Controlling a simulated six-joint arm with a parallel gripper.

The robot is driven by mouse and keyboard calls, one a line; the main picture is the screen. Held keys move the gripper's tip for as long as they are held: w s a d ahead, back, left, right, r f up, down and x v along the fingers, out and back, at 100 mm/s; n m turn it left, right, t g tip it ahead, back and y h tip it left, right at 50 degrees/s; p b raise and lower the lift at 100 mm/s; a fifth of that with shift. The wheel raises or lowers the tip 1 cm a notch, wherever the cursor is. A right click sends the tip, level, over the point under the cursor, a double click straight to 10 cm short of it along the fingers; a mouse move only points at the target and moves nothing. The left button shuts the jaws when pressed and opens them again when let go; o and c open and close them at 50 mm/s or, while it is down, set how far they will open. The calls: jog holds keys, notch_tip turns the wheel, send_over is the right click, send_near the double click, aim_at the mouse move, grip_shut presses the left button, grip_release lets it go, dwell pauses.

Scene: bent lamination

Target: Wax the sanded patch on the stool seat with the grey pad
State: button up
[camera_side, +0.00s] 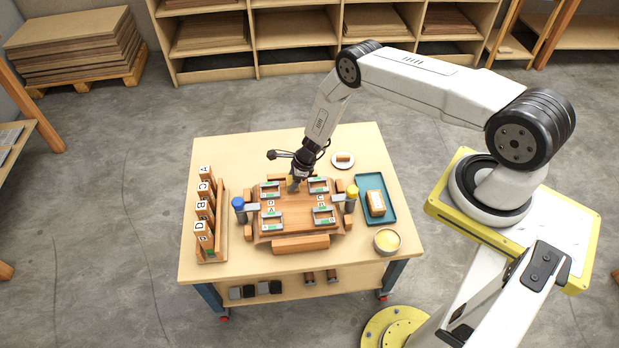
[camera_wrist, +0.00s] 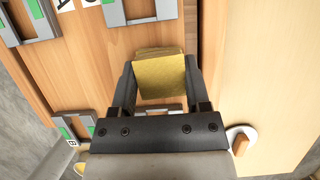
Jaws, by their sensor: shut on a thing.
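The wooden stool seat (camera_side: 290,222) lies in the middle of the workbench; it also fills much of the wrist view (camera_wrist: 75,70). Four metal frames with green marks sit on it, two bearing letters that show. My gripper (camera_side: 292,184) is over its far edge and shut on a yellow pad (camera_wrist: 162,76), which shows between both fingers in the wrist view. I cannot tell whether the pad touches the seat. No sanded patch can be made out. Small grey pads (camera_side: 249,291) lie on the shelf under the bench top.
At right are a teal tray (camera_side: 388,211) with a block and a bowl of yellow stuff (camera_side: 387,241). A white dish (camera_side: 343,166) stands behind. A lettered block rack (camera_side: 221,245) stands left.

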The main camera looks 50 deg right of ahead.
aim_at(295, 224)
jog(key=shift+s+a+f, duration=0.1)
jog(key=shift+s+a, duration=4.75)
jog(key=shift+s, duration=0.05)
jog(key=shift+w+d, duration=4.6)
jog(key=shift+w, duration=0.05)
jog(key=shift+w+d, duration=0.2)
jog(key=shift+d, duration=0.15)
jog(key=shift+s+d, duration=0.1)
jog(key=shift+s, duration=0.05)
jog(key=shift+s+a, duration=4.9)
jog(key=shift+a, duration=0.05)
jog(key=shift+w+d, duration=4.95)
jog(key=shift+r, duration=4.05)
